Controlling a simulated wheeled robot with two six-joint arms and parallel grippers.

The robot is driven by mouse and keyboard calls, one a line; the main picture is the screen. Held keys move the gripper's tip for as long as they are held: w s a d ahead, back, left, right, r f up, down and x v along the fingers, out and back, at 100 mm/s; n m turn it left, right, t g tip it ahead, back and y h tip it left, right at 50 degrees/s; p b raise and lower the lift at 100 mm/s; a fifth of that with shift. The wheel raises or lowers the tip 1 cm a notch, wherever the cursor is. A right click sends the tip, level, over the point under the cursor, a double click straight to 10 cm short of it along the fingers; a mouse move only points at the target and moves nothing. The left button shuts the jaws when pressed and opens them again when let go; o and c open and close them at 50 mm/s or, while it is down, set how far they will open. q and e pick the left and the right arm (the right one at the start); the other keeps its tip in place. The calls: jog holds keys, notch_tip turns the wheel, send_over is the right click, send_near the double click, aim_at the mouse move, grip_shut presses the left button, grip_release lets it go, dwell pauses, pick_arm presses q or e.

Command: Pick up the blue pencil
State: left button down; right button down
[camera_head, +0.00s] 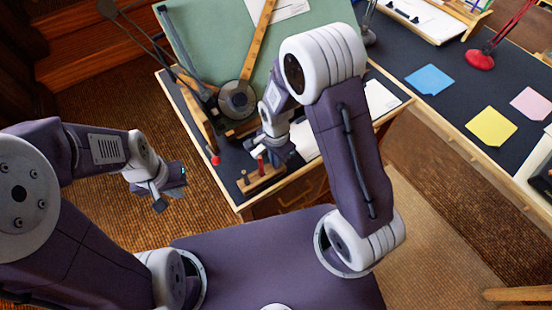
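I cannot make out a blue pencil for certain. A small wooden holder (263,182) stands at the front edge of the left drafting desk, with a red upright item (260,166) and small dark upright items in it. My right gripper (262,158) is just above and behind this holder, close to the red item. Its fingers are small and partly hidden by its own body, so I cannot tell whether they are open or hold anything. My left gripper (158,198) hangs over the floor left of the desk, away from the holder. Its finger gap is unclear.
A green drafting board (210,45) with a wooden rule (258,40) rises behind the holder. A red ball (215,160) is at the desk's left edge. The right desk holds blue (430,79), yellow (491,126) and pink (531,103) paper.

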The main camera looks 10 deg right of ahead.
jog(key=shift+r, duration=0.1)
jog(key=shift+w+r, duration=0.1)
jog(key=shift+r, duration=0.25)
jog(key=d+r+p, duration=0.1)
jog(key=d+r, duration=0.9)
jog(key=d, duration=0.1)
jog(key=shift+w+d, duration=0.35)
jog(key=c, duration=2)
grip_release()
grip_shut()
